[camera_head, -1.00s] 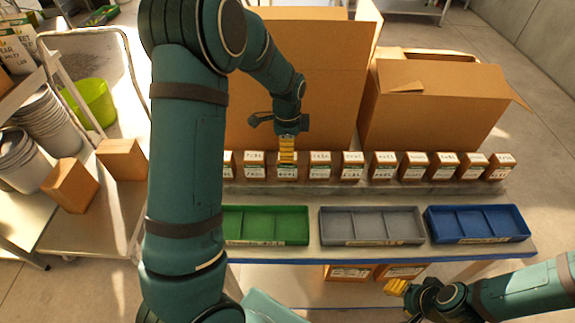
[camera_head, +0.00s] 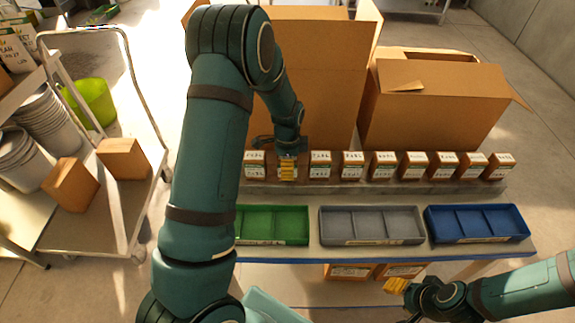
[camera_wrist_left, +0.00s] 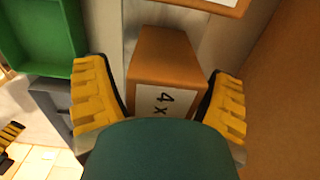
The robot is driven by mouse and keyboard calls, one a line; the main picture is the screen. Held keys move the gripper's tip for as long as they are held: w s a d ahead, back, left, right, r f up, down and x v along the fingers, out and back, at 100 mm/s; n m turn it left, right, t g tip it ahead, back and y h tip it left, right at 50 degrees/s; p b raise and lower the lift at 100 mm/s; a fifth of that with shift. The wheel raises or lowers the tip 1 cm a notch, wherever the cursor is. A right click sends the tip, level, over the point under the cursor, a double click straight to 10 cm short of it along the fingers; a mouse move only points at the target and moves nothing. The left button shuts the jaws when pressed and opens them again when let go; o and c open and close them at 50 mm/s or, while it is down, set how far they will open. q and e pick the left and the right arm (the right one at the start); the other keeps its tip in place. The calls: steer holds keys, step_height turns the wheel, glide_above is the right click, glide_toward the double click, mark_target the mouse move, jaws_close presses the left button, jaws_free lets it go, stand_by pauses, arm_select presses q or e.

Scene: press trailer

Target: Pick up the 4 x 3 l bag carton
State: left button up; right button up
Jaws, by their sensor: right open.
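Brown bag cartons with white labels stand in a row on a ledge. The left gripper's yellow fingers (camera_wrist_left: 163,108) are spread on both sides of the carton, and no firm grip shows. My right gripper (camera_head: 397,286) is open and empty at the lower right, in front of the table.
Green (camera_head: 275,241), grey (camera_head: 372,241) and blue (camera_head: 478,240) trays sit in front of the row. Neighbouring cartons (camera_head: 320,165) stand close by. Large open boxes (camera_head: 432,105) rise behind. A trolley (camera_head: 110,215) with two brown boxes stands at the left.

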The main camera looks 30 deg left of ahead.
arm_select(q)
steer(key=c, duration=1.2)
steer(key=shift+r, duration=0.1)
